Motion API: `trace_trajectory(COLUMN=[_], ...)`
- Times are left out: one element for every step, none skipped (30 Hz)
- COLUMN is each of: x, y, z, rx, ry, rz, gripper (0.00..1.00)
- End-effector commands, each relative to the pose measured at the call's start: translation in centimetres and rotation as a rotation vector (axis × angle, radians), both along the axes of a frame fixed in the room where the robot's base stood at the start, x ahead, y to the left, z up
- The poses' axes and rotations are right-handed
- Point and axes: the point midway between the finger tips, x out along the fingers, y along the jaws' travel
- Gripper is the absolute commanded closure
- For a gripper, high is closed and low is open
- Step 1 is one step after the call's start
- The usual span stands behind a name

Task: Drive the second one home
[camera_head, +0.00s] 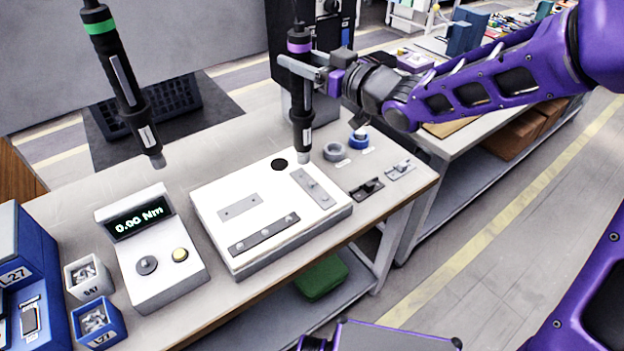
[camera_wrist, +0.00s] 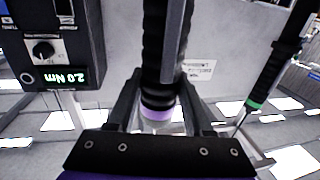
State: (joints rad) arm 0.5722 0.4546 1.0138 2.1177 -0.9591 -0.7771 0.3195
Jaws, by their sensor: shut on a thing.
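My gripper (camera_head: 305,68) is shut on a black screwdriver with a purple band (camera_head: 300,46), near its upper end. The screwdriver hangs upright, and its lower end is just above the far end of the right-hand grey plate (camera_head: 318,187). I cannot tell whether its bit touches a screw. The plate lies on a white fixture block (camera_head: 285,244). A long dark strip (camera_head: 262,234) with several screw heads lies at the block's front, and a small grey plate (camera_head: 239,207) lies at its left. In the wrist view the purple band (camera_wrist: 158,104) shows between my gripper's fingers (camera_wrist: 158,95).
A green-banded screwdriver (camera_head: 118,72) hangs at left. A torque meter (camera_head: 150,250) reads 0.00 Nm; a box (camera_wrist: 65,60) in the wrist view reads 2.0 Nm. Two screw bins (camera_head: 98,324) stand front left. Tape rolls (camera_head: 334,152) and small parts (camera_head: 368,189) lie right of the block.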

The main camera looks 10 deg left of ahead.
Motion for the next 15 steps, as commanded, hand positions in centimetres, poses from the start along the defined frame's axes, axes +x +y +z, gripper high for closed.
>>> trace_trajectory(x=[-0.2, -0.4, -0.6, -0.7, -0.8, -1.0, -1.1, -1.3, -1.5, -1.6, -1.7, -1.9, -2.0, -2.1, -2.2], y=[-0.4, -0.5, -0.7, -0.9, -1.1, -1.3, -1.4, -1.6, -1.8, -1.9, -2.1, -2.3, -2.4, -2.5, -2.6], z=[0.1, 0.1, 0.2, 0.1, 0.1, 0.1, 0.2, 0.2, 0.1, 0.1, 0.2, 0.2, 0.1, 0.1, 0.0], rx=[-0.001, -0.001, -0.001, -0.001, -0.002, -0.001, -0.001, -0.002, -0.003, -0.003, -0.002, -0.001, -0.002, -0.002, -0.001], ry=[0.002, 0.002, 0.002, 0.002, 0.002, 0.002, 0.002, 0.001, 0.001, 0.001, 0.001, 0.0, 0.001, 0.001, 0.002], rz=[-0.002, -0.001, -0.001, -0.002, -0.002, -0.002, -0.002, -0.001, -0.001, -0.001, -0.001, -0.001, -0.001, -0.001, -0.001], gripper=[1.0, 1.0, 1.0, 1.0, 1.0, 1.0, 1.0, 1.0, 1.0, 1.0, 1.0, 1.0, 1.0, 1.0, 1.0])
